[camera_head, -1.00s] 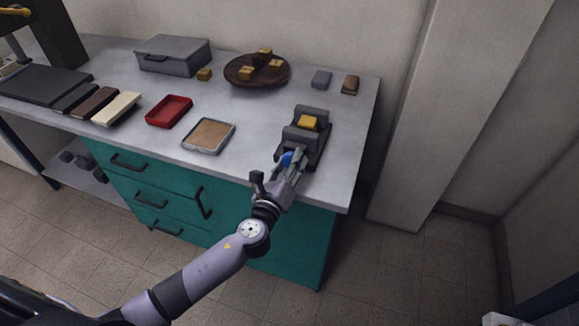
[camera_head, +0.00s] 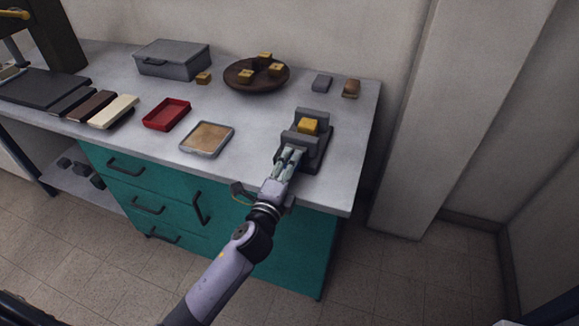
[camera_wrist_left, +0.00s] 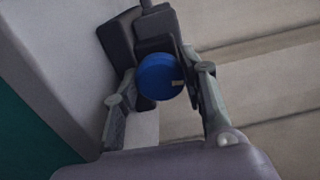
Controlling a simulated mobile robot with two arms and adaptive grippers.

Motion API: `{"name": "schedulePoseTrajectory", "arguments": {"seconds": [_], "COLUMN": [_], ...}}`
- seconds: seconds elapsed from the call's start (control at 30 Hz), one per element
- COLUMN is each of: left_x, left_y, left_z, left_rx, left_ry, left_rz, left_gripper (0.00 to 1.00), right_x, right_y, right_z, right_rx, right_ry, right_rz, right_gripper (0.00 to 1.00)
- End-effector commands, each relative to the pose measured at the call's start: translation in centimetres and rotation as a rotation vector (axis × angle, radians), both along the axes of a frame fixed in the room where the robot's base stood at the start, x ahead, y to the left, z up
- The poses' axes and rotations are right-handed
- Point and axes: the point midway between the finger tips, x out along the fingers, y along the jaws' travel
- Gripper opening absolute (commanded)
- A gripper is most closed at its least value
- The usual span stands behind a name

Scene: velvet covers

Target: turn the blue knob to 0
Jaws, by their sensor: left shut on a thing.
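The blue knob (camera_wrist_left: 158,77) is a round disc with a small pale mark near its right edge in the left wrist view. It is on the front of a dark grey device (camera_head: 318,152) that holds a yellow block (camera_head: 308,125) between two grey uprights. My left gripper (camera_head: 289,156) is shut on the knob, with one finger on each side of it; its fingers also show in the left wrist view (camera_wrist_left: 160,92). In the head view the gripper hides the knob. I cannot read any scale or 0 mark. My right gripper is not in view.
A tan-filled tray (camera_head: 184,148), a red tray (camera_head: 166,114) and a round brown board (camera_head: 232,80) with yellow blocks are on the bench left of the device. A grey box (camera_head: 172,60) stands at the back. The bench's right edge is close to the device.

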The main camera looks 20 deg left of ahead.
Motion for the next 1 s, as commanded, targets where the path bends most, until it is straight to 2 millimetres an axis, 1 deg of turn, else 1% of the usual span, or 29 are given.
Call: {"name": "schedulePoseTrajectory", "arguments": {"seconds": [0.2, 0.4, 0.97, 1.0], "left_x": [-0.01, 0.00, 0.01, 0.01], "left_y": [0.00, 0.03, -0.01, -0.01], "left_z": [-0.04, -0.04, -0.02, -0.02], "left_rx": [-0.132, -0.200, -0.233, -0.232], "left_ry": [0.005, 0.008, 0.009, 0.009], "left_rz": [0.001, 0.001, 0.000, 0.000], "left_gripper": [0.11, 0.11, 0.11, 0.40], "right_x": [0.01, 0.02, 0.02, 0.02], "right_y": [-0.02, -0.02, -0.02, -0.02], "right_z": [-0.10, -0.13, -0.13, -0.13], "right_rx": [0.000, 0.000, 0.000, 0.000], "right_ry": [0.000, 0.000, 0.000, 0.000], "right_rz": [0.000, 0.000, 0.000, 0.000], "right_gripper": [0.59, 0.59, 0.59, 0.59]}}
